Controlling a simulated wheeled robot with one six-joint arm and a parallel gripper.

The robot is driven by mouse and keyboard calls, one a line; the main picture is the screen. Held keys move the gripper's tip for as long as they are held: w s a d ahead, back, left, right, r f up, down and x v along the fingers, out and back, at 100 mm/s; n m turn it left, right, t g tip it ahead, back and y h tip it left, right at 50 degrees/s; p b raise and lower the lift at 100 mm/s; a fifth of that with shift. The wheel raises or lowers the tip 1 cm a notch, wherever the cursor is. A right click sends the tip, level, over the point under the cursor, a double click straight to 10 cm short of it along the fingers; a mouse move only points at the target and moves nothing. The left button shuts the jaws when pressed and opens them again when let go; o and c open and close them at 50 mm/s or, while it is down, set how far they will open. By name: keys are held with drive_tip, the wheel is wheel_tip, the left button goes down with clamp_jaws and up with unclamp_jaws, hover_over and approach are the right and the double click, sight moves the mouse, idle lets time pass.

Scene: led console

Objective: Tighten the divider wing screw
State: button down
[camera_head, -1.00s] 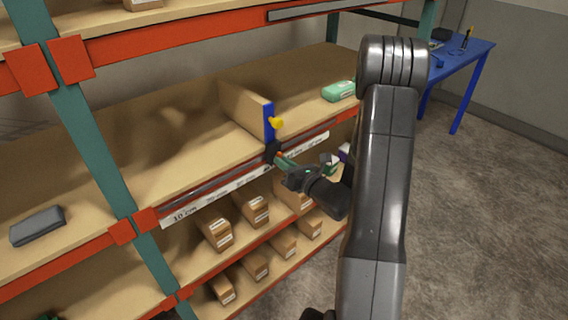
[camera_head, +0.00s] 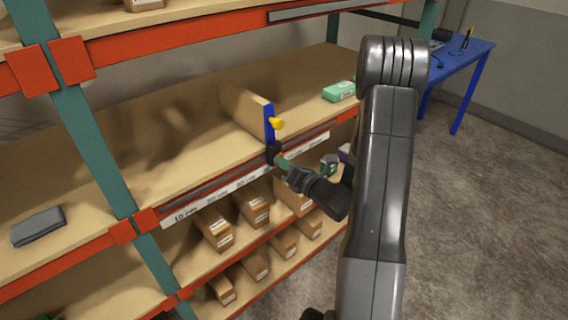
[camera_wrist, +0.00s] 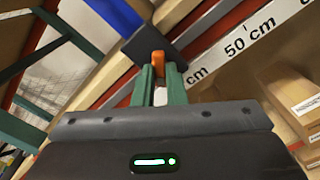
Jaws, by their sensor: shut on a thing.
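The divider (camera_head: 243,108) is a light wooden panel standing on the middle shelf. The orange wing screw (camera_wrist: 158,60) sticks out of this block towards me. My gripper (camera_wrist: 159,70), with green fingers, is shut on the wing screw, one finger on each side. In the head view my gripper (camera_head: 279,160) reaches the block from the right; the screw is mostly hidden there.
A scale strip (camera_wrist: 250,38) marked in cm runs along the rail. Several cardboard boxes (camera_head: 216,230) stand on lower shelves. A green-white box (camera_head: 339,91) and a grey case (camera_head: 39,226) lie on the middle shelf. A blue table (camera_head: 462,58) stands behind at right.

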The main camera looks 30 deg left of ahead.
drive_tip(key=c, duration=1.5)
unclamp_jaws()
drive_tip(key=shift+o, duration=0.2)
drive_tip(key=b+v, duration=0.2)
drive_tip(key=v, duration=1.2)
drive_tip(key=shift+b, duration=0.35)
drive_tip(key=shift+a, duration=0.1)
drive_tip(key=p+x, duration=0.2)
drive_tip(key=x, duration=1.1)
drive_tip(key=shift+w+a+p, duration=0.2)
drive_tip(key=shift+a+p, duration=0.15)
drive_tip(key=shift+d, duration=0.1)
